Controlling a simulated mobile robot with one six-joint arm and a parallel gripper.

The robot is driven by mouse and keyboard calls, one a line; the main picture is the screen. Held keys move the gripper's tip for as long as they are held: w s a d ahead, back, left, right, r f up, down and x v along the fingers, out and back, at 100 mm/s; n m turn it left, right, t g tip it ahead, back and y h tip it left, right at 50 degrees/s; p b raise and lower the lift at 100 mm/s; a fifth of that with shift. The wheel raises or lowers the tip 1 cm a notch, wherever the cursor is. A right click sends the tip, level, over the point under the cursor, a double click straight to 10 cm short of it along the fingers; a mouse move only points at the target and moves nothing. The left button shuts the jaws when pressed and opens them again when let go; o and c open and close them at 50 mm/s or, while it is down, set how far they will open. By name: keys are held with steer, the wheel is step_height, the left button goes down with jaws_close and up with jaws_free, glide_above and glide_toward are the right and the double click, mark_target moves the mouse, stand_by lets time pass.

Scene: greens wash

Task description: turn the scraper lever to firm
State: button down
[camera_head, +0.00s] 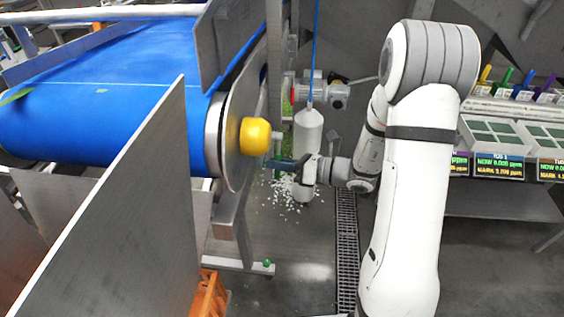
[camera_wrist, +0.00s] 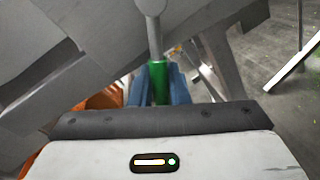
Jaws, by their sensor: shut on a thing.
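In the head view my gripper (camera_head: 278,164) reaches left from my arm to just below the yellow roller cap (camera_head: 255,136) at the conveyor's end. The lever is small there and mostly hidden by the fingers. I cannot read any lever marking.
The blue conveyor belt (camera_head: 110,85) fills the left, with a steel side plate (camera_head: 120,205) in front. White bits (camera_head: 284,192) lie on the floor near a drain grate (camera_head: 346,240). Orange crates (camera_head: 207,295) stand below.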

steer(key=c, duration=1.5)
jaws_free()
steer(key=shift+a, duration=0.15)
steer(key=shift+o, duration=0.2)
steer(key=b+v, duration=0.1)
steer(key=v, duration=0.6)
steer(key=shift+d, duration=0.4)
steer(key=shift+s, duration=0.1)
steer(key=shift+c, duration=0.3)
